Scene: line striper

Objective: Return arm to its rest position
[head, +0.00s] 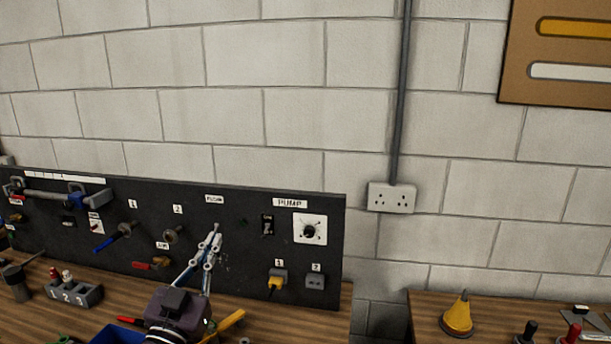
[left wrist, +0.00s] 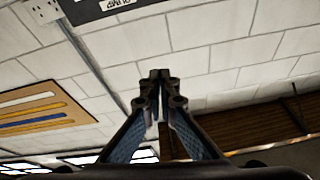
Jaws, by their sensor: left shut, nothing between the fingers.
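My left gripper (head: 216,234) shows in the head view, raised in front of the black panel with its fingers pointing up. Its fingertips are together with nothing between them. In the left wrist view the left gripper (left wrist: 160,76) also shows shut and empty, with the block wall behind it. I cannot tell how far the fingertips are from the panel. My right gripper is in neither view.
The black panel (head: 330,270) carries valves, a pump dial (head: 310,230) and plugs. Below it, the wooden bench (head: 30,318) holds a numbered grey holder (head: 75,293) and a blue tray (head: 112,335). A yellow cone (head: 458,318) stands on the right bench.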

